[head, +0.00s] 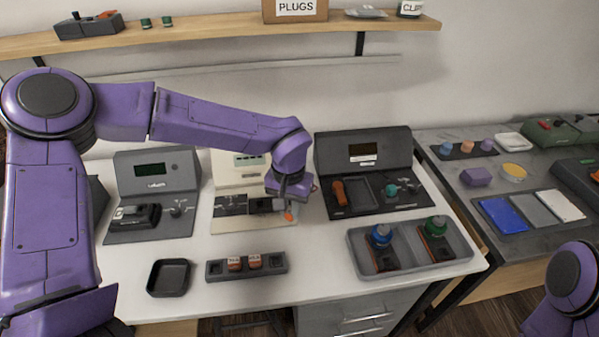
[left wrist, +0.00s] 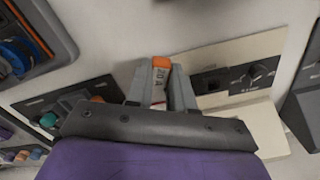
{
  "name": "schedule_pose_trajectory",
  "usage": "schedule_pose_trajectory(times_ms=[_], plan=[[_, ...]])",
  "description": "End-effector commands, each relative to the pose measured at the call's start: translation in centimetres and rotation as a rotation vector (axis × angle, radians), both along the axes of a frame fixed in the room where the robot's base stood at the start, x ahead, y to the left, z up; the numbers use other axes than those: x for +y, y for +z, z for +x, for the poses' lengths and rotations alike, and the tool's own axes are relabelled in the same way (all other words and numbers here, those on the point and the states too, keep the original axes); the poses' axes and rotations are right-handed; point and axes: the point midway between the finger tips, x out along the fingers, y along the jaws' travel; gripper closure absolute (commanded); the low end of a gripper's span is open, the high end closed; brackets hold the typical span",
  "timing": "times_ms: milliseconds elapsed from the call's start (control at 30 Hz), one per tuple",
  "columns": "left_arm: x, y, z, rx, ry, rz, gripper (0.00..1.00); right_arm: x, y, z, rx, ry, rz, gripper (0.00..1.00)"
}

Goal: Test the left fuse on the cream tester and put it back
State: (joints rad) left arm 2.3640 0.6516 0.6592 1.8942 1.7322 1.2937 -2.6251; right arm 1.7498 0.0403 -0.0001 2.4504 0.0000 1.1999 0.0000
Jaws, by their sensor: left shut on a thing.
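My left gripper (head: 288,207) is shut on an orange-topped fuse (head: 289,216) above the right side of the cream tester (head: 227,178). The left wrist view shows the fuse (left wrist: 160,78) between the two grey fingers, with a white labelled body below its orange end. In that view the tester's cream plate (left wrist: 222,52), dark socket block (left wrist: 211,84) and dial (left wrist: 257,76) lie beside the fingers; the fuse looks apart from the socket. My right gripper is out of view.
A grey tester (head: 155,175) stands left of the cream one, a black tester (head: 362,150) right. An empty black tray (head: 168,278) lies left of the rack. A grey tray (head: 462,248) with two tools stands at right. A shelf (head: 210,33) runs above.

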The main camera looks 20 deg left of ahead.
Motion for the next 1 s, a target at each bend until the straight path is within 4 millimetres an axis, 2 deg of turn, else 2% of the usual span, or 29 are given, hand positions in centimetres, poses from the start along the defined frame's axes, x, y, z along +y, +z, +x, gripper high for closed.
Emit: schedule_pose_trajectory(times_ms=[67, 167, 867, 900, 1000], plan=[[0.4, 0.2, 0.1, 0.001, 0.128, -0.001, 1.00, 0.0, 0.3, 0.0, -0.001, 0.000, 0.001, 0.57], [1.0, 0.4, 0.4, 0.003, 0.424, -0.001, 1.00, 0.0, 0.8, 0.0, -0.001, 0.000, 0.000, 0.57], [6.8, 1.7, 2.7, 0.003, 3.105, 0.010, 1.00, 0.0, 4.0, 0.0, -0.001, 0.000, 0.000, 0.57], [7.2, 1.8, 2.9, -0.002, -3.024, -0.010, 1.00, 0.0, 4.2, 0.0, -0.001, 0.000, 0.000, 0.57], [8.1, 2.0, 3.1, 0.000, -2.638, -0.009, 1.00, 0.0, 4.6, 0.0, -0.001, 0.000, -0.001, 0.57]])
